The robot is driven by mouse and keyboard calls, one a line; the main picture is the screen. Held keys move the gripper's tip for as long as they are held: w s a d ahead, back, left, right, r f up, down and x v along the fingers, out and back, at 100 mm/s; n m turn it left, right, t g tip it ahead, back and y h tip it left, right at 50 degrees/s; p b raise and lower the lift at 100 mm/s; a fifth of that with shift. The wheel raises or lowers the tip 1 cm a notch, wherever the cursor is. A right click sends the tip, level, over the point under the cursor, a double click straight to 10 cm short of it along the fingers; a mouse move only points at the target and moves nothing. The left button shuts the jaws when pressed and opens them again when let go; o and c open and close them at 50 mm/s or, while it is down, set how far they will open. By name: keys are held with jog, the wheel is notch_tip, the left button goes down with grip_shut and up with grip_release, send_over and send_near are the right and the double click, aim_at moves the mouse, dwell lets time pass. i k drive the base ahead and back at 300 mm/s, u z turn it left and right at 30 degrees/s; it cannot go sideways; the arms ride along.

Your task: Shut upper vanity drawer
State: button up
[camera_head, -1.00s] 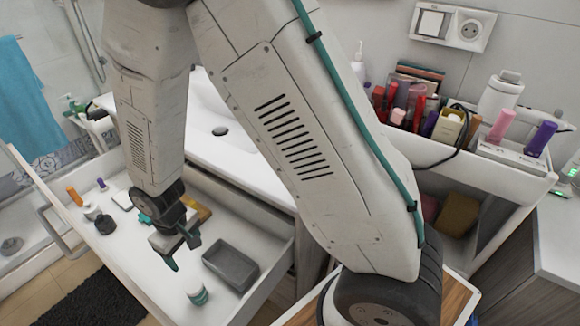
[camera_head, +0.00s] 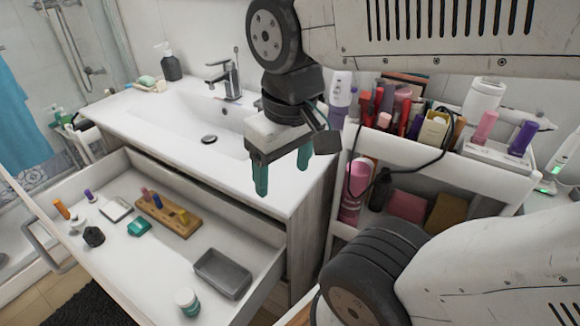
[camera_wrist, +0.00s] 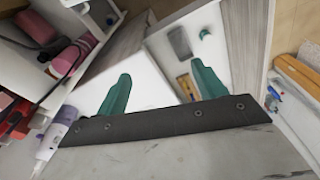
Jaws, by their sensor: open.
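The upper vanity drawer (camera_head: 152,262) is pulled far out from the white vanity under the sink. It holds a grey tray (camera_head: 222,274), a wooden block with colored items (camera_head: 168,216), a teal-labelled jar (camera_head: 187,302) and several small things. Its handle (camera_head: 48,246) is at the far left front. The drawer also shows in the wrist view (camera_wrist: 218,62). My gripper (camera_head: 281,180) is open and empty, with its teal fingers pointing down above the vanity top's right front part, apart from the drawer. The wrist view shows both fingers (camera_wrist: 160,95) spread.
The sink (camera_head: 207,122) with its faucet (camera_head: 224,78) and a dark soap dispenser (camera_head: 171,62) are behind the drawer. A white cart (camera_head: 420,152) loaded with cosmetics stands to the right, with a dark cable hanging over it. A black mat (camera_head: 92,300) lies on the floor.

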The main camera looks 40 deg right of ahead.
aim_at(144, 274)
jog(key=k, duration=1.3)
jog(key=u, duration=0.65)
jog(key=i, duration=1)
jog(key=z, duration=0.1)
